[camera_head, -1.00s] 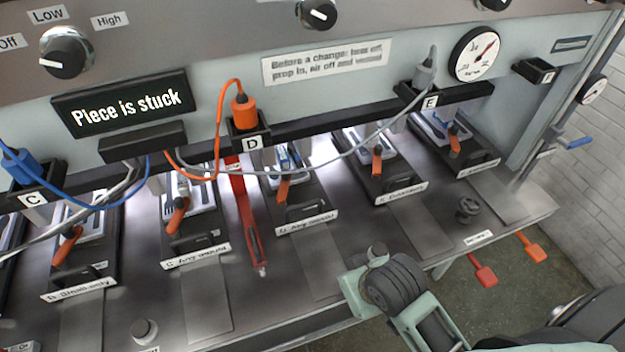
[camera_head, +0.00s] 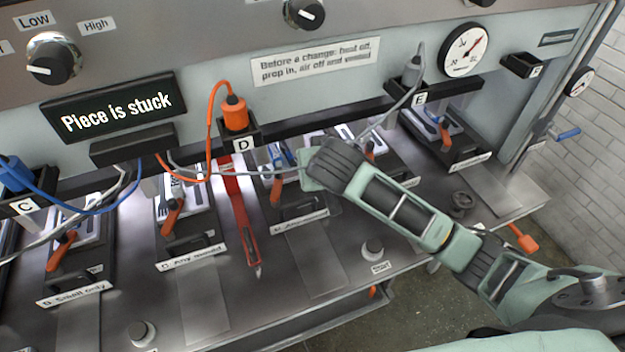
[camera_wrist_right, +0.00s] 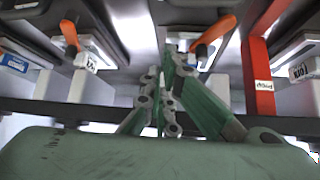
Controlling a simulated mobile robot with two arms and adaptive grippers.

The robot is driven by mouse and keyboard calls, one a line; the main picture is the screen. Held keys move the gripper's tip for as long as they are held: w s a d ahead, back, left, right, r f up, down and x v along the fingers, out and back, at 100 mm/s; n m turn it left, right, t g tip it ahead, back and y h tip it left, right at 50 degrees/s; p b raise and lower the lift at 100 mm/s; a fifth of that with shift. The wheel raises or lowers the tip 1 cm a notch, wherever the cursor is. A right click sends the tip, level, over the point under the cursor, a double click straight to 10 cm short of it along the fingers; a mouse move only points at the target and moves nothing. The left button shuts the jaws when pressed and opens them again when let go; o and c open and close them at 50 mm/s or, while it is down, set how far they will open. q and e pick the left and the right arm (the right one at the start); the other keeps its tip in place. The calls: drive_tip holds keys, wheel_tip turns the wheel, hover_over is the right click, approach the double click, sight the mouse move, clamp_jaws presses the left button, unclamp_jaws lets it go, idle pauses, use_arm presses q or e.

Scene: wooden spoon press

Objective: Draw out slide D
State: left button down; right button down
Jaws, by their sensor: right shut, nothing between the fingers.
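A row of black slides with orange handles sits under the press. The slide below the socket marked D (camera_head: 243,146) has an orange handle (camera_head: 277,190) and a white front label (camera_head: 300,222). My right gripper (camera_wrist_right: 167,72) is shut and empty in the right wrist view, its tips near an orange handle (camera_wrist_right: 214,32). In the head view my right arm reaches over the slides from the right and hides its own fingers; whether they touch the slide cannot be told. My left gripper is not in view.
An orange cable (camera_head: 213,130) and grey cable hang nearby. A display (camera_head: 115,110) reads "Piece is stuck". A round knob (camera_head: 372,250) stands on the front ledge.

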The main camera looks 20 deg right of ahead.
drive_tip(key=p+x, duration=0.1)
drive_tip(key=x, duration=0.6)
drive_tip(key=shift+w+f, duration=0.15)
drive_tip(key=shift+w, duration=0.1)
drive_tip(key=shift+f+p, duration=0.3)
drive_tip(key=shift+p, duration=0.3)
drive_tip(key=s, duration=0.1)
drive_tip(key=s+p, duration=0.1)
drive_tip(key=s, duration=0.1)
drive_tip(key=shift+a+f+p, duration=0.2)
drive_tip(key=shift+f+p, duration=0.1)
drive_tip(key=shift+s, duration=0.3)
drive_tip(key=shift+f, duration=0.1)
drive_tip(key=shift+w, duration=0.15)
